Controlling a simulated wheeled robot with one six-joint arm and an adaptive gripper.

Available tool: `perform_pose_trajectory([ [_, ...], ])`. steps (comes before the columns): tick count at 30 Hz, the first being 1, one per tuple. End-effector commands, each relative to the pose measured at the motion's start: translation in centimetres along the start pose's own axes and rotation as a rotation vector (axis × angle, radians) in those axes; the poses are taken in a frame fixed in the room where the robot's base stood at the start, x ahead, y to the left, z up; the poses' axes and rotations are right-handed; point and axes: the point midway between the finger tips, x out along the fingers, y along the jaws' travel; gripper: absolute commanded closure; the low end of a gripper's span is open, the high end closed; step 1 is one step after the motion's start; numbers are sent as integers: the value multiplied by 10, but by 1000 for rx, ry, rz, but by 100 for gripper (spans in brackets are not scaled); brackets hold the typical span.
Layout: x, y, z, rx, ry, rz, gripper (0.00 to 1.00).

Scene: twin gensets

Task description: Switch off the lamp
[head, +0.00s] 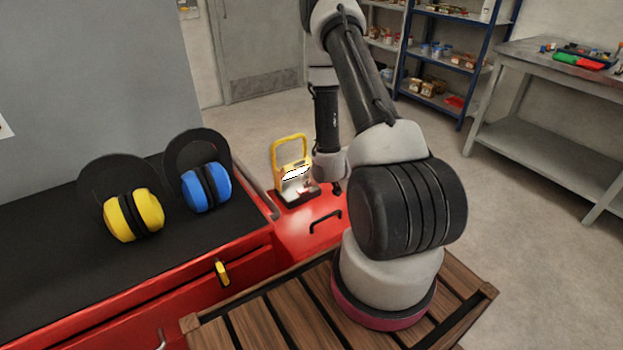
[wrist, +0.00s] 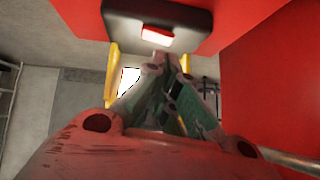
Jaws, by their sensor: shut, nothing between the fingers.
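The lamp (head: 294,172) is a yellow work light with a tall carrying handle and a dark base. It stands on a red surface, and its panel glows white. In the wrist view the lamp's dark base (wrist: 190,19) is at the top, with a bright red switch (wrist: 157,35) on it. Parts of the yellow frame show below it. My gripper (wrist: 162,62) is shut and empty, its fingertips just below the switch in that picture. I cannot tell whether they touch. In the head view my gripper (head: 337,188) is small, just right of the lamp and partly hidden by my arm.
Yellow earmuffs (head: 134,214) and blue earmuffs (head: 206,187) stand on the black bench top at left. A black handle (head: 326,221) sits on the red surface in front of the lamp. A grey workbench (head: 550,90) and shelves (head: 450,55) stand behind at right.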

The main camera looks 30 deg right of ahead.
Motion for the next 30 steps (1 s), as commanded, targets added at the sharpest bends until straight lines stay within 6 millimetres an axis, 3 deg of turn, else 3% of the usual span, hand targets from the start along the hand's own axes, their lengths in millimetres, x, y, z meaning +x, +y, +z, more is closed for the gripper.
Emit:
perform_pose_trajectory([
  [3, 21, -1, 0, -2, 1, -2, 100],
  [9, 41, 0, 0, 0, 0, 0, 100],
  [30, 49, -2, 4, -52, 1, 53, 100],
])
